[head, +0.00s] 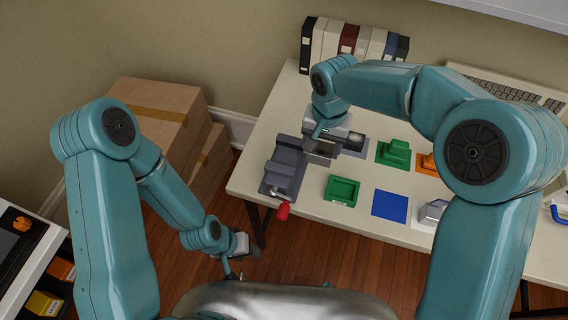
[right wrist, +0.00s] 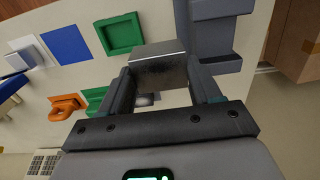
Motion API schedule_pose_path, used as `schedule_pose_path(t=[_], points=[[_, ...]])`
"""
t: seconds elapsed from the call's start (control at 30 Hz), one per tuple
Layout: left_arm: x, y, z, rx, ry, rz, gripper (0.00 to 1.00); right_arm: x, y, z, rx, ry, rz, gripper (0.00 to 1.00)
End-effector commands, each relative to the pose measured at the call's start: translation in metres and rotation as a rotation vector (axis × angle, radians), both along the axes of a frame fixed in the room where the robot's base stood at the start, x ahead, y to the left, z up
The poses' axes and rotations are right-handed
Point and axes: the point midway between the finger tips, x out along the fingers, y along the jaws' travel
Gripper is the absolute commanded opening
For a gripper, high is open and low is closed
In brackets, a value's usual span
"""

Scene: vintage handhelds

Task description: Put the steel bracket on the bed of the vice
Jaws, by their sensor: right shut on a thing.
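The steel bracket (right wrist: 160,62) is a grey metal piece between the fingers of my right gripper (right wrist: 160,80) in the right wrist view. My right gripper (head: 320,157) is shut on it, just right of the vice in the head view; the fingers hide part of the bracket. The grey vice (head: 286,165) stands at the table's left end, with a red-tipped handle at its front. It also shows in the right wrist view (right wrist: 213,35), right beside the bracket. My left gripper (head: 241,260) hangs low, off the table's front left; its fingers are too small to judge.
On the table (head: 300,230) are a green tray (head: 342,190), a blue square (head: 389,205), a green block (head: 394,153), an orange piece (head: 427,163) and a keyboard (head: 510,88). Books (head: 350,43) line the back. Cardboard boxes (head: 160,115) stand left of the table.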

Motion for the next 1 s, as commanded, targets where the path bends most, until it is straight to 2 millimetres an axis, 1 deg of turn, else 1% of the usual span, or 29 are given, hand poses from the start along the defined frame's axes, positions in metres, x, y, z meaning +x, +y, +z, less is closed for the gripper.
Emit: schedule_pose_path(t=[0.03,0.2,0.4,0.43,0.47,0.53,0.7,1.0], points=[[0.0,0.0,0.013,0.0,0.0,0.0,0.43,0.004,0.014,0.01,-0.001,0.0,0.004,0.19],[0.0,0.0,0.035,0.0,0.0,0.0,0.43,0.015,0.054,0.022,-0.002,0.001,0.002,0.19],[0.0,0.0,0.056,0.0,0.0,0.0,0.43,0.025,0.089,0.031,-0.001,0.0,0.001,0.19],[0.0,0.0,0.04,0.0,-0.001,-0.001,0.43,0.025,0.087,0.013,-0.002,0.003,0.0,0.19],[0.0,0.0,0.034,0.0,-0.001,0.0,0.43,0.025,0.087,0.006,-0.001,0.002,-0.001,0.19],[0.0,0.0,0.028,0.0,0.001,0.0,0.43,0.025,0.086,0.0,-0.001,0.001,-0.001,0.19],[0.0,0.0,0.025,0.0,0.0,0.0,0.43,0.025,0.086,-0.006,0.0,0.0,-0.001,0.19],[0.0,0.0,0.026,0.0,0.0,0.0,0.43,0.025,0.086,-0.005,0.0,0.0,0.0,0.19]])
